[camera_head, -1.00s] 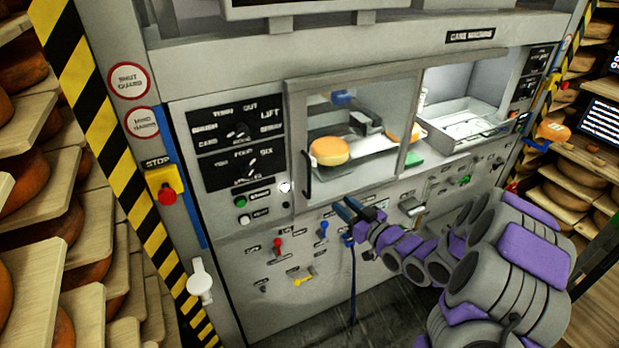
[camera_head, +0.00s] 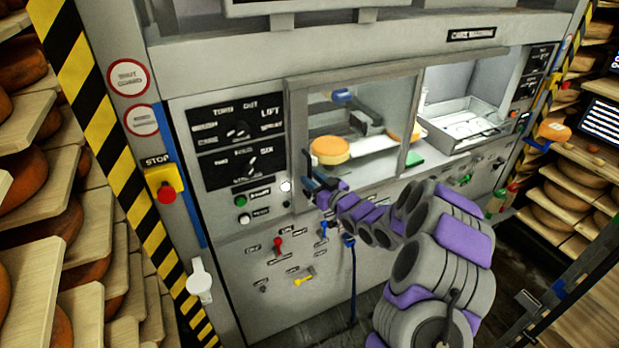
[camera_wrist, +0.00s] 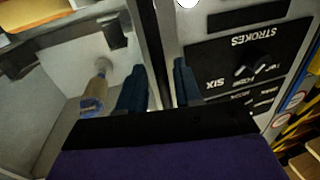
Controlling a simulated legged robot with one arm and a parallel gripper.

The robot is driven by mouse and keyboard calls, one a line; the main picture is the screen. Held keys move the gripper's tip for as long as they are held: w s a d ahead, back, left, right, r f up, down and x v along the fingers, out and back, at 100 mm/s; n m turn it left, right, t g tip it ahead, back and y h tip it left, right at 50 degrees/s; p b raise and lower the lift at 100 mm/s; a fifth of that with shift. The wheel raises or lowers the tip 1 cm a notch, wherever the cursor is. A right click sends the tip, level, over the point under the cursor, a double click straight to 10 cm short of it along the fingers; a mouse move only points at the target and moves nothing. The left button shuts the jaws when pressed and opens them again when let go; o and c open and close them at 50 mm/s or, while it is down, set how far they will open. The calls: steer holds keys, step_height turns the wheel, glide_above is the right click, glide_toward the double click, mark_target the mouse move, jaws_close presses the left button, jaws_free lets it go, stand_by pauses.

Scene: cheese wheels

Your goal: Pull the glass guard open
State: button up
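The glass guard (camera_head: 352,83) is a grey-framed clear pane over the left part of the machine's opening. Its black vertical handle (camera_head: 307,165) is on the left side of its frame. My gripper (camera_head: 312,181) is at the handle's lower part. In the wrist view, my gripper's two blue fingers (camera_wrist: 160,85) stand apart, with a dark bar (camera_wrist: 150,45), apparently the handle, running down between them. Whether the fingers touch it cannot be told. Behind the glass, an orange-rimmed cheese wheel (camera_head: 330,151) sits on a pale surface.
A dial panel (camera_head: 237,145) is left of the guard; the wrist view shows it upside down. Buttons, a red lever (camera_head: 277,244) and a yellow lever (camera_head: 303,281) are below. An open bay with a metal tray (camera_head: 465,128) is to the right. Cheese shelves flank the machine.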

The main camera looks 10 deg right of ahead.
steer(key=shift+x, duration=0.95)
steer(key=shift+r, duration=0.1)
steer(key=shift+c, duration=0.5)
jaws_close()
